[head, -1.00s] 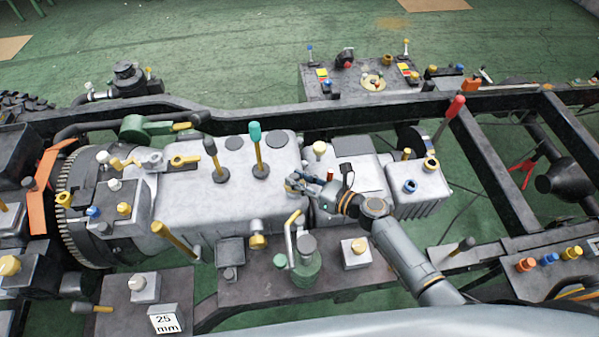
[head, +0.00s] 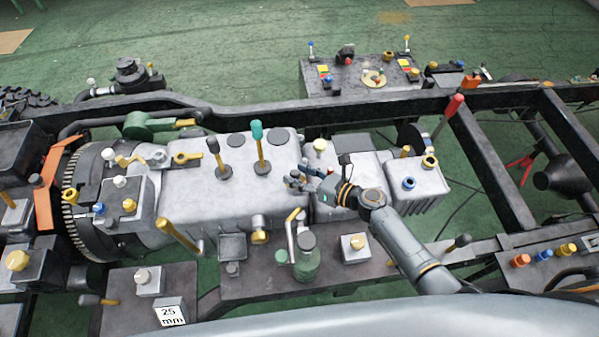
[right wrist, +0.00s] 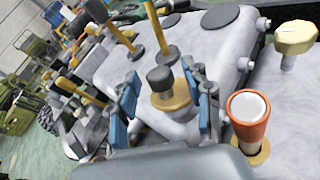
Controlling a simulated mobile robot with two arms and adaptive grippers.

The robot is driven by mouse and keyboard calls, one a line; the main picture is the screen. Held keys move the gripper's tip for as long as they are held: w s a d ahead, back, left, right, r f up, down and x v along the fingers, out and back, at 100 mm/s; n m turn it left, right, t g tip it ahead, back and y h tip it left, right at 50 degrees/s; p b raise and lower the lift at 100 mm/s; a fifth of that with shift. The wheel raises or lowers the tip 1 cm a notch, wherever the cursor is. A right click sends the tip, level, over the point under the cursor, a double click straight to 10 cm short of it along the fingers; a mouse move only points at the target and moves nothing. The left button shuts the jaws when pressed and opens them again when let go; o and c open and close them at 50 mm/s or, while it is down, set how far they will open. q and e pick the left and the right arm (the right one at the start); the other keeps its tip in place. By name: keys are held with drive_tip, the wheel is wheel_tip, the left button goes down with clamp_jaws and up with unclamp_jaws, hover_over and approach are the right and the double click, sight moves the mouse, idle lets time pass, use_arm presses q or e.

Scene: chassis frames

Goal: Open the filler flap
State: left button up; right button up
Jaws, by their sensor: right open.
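My right gripper (head: 298,181) is over the right end of the long grey gearbox housing (head: 195,203) in the head view. Its blue-padded fingers (right wrist: 165,98) are open in the right wrist view. A dark-capped plug (right wrist: 160,79) on a brass collar shows between the fingers, with no clear grip on it. Just right of the fingers stands an orange-rimmed neck with a pale round top (right wrist: 248,106). I cannot tell which of these fittings is the filler flap. My gripper hides that spot in the head view. My left gripper is not in view.
Two upright levers, one teal-topped (head: 257,131) and one dark-topped (head: 213,146), stand left of my gripper. A yellow knob (head: 319,146) stands behind it. A green jar (head: 306,264) and a brass-knobbed block (head: 355,248) are in front. A frame rail (head: 260,118) runs behind.

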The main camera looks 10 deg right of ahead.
sight(299, 175)
wheel_tip(299, 175, up, 10)
idle(0.6)
drive_tip(key=shift+f, duration=0.1)
idle(0.3)
